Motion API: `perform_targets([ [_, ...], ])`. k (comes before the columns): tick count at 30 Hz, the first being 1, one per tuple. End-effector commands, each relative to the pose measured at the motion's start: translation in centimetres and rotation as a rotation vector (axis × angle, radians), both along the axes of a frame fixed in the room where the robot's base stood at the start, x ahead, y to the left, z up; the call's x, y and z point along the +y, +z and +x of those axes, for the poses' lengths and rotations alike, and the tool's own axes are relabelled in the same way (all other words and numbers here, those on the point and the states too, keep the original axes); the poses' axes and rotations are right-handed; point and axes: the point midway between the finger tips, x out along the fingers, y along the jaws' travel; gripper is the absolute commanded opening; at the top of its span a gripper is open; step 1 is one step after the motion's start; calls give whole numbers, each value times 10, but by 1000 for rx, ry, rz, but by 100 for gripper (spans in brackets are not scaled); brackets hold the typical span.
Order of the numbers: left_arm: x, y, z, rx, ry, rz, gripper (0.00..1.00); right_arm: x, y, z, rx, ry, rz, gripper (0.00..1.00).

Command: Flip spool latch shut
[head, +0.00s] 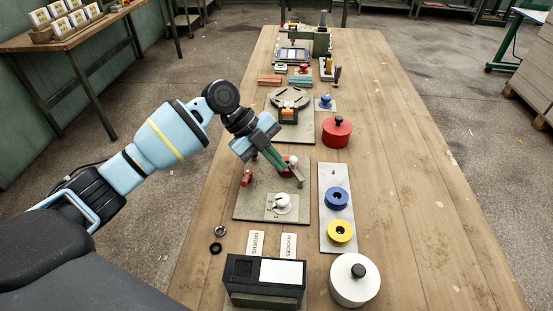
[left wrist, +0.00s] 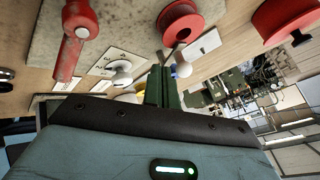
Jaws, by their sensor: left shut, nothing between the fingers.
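My left gripper (head: 280,166) is shut and empty, its green fingers pointing down over the grey board (head: 240,208). In the left wrist view its fingers (left wrist: 161,88) are together beside a white ball knob (left wrist: 182,67), which looks like the latch's. I cannot tell whether they touch it. The red spool (left wrist: 182,26) stands on the board just past the fingertips; in the head view the gripper partly covers it. The knob (head: 293,160) shows beside the fingers there. The latch's angle is unclear. My right gripper is out of view.
A red-handled lever (head: 246,178) stands left of the gripper, and a white dial knob (head: 282,203) in front. A grey strip with a blue spool (head: 337,198) and yellow spool (head: 341,232) lies to the right. A red lidded pot (head: 337,132) stands behind. The table's right side is clear.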

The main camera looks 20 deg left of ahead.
Motion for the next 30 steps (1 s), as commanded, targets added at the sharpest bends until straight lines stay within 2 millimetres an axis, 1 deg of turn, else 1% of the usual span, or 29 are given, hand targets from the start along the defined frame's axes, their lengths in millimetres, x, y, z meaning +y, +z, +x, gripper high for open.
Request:
perform_targets([
  [9,32,38,-3,-4,2,1,0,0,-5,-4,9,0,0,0],
  [15,46,55,-5,-2,1,0,0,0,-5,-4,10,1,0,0],
  [20,50,59,-6,-1,1,0,0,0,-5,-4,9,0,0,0],
  [30,50,59,-6,-1,1,0,0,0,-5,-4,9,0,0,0],
])
